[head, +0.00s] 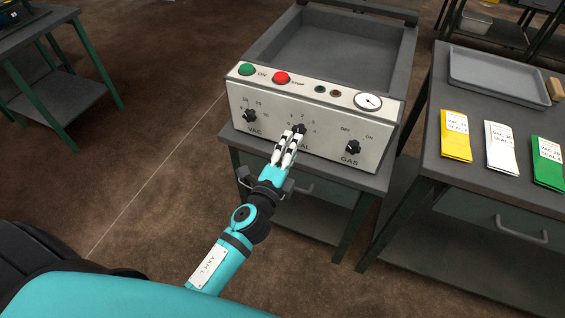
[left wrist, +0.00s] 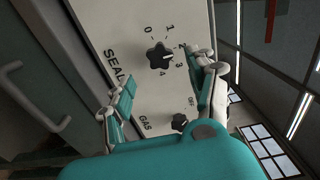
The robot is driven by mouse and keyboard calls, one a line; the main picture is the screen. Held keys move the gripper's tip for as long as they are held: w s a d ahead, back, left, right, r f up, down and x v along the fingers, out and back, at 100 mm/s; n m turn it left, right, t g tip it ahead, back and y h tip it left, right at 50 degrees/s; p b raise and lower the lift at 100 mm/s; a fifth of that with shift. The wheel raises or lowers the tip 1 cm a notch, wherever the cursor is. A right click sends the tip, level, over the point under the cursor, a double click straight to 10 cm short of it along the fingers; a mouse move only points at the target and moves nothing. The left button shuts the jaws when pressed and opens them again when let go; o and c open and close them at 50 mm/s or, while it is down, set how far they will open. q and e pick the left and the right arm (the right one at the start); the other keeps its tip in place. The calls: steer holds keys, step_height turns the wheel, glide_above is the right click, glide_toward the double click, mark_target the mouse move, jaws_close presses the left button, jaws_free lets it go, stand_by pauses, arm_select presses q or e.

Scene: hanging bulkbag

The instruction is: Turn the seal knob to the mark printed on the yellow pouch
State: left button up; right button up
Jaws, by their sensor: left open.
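The seal knob (head: 300,128) is a dark lobed knob in the middle of the white control panel. It also shows in the left wrist view (left wrist: 159,56), with marks 0 to 4 around it; its pale pointer faces right, between 2 and 3 as far as I can tell. My left gripper (head: 291,138) is open in front of the knob, and its fingers partly hide the SEAL label. In the left wrist view the knob shows between and beyond the spread fingers. The yellow pouch (head: 455,145) lies on the right table; its print reads VAC and SEAL, the seal number unclear.
The vac knob (head: 250,115) and gas knob (head: 352,147) flank the seal knob. Green (head: 247,69) and red (head: 281,77) buttons and a gauge (head: 368,101) sit above. White (head: 502,148) and green (head: 548,162) pouches and a grey tray (head: 455,80) share the right table.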

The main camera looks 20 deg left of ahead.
arm_select(q)
steer(key=s, duration=0.6)
steer(key=shift+a, duration=0.1)
steer(key=s+f+n+g, duration=0.3)
steer(key=s+f, duration=0.1)
steer(key=f, duration=0.7)
steer(key=s+f+n+g+p, duration=0.1)
steer(key=s+f+n+g, duration=0.2)
steer(key=f, duration=0.9)
steer(key=s+f+n+g, duration=0.25)
steer(key=s+f, duration=0.35)
steer(key=f, duration=0.5)
steer(key=s+a+f+n+g, duration=0.2)
steer(key=s+f, duration=0.3)
steer(key=s, duration=0.3)
steer(key=s+a+f+n+g+p, duration=0.1)
steer(key=s+a+f+n+g, duration=0.1)
steer(key=s+f, duration=0.3)
steer(key=s+a+f+n+g, duration=0.2)
steer(key=s+f+n+g, duration=0.1)
steer(key=s, duration=1)
step_height(320, 180, down, 2)
steer(key=shift+s+a+g+y, duration=0.15)
steer(key=shift+a+g+y, duration=0.15)
steer(key=shift+g, duration=0.45)
steer(key=shift+d+n, duration=0.1)
steer(key=shift+n, duration=0.15)
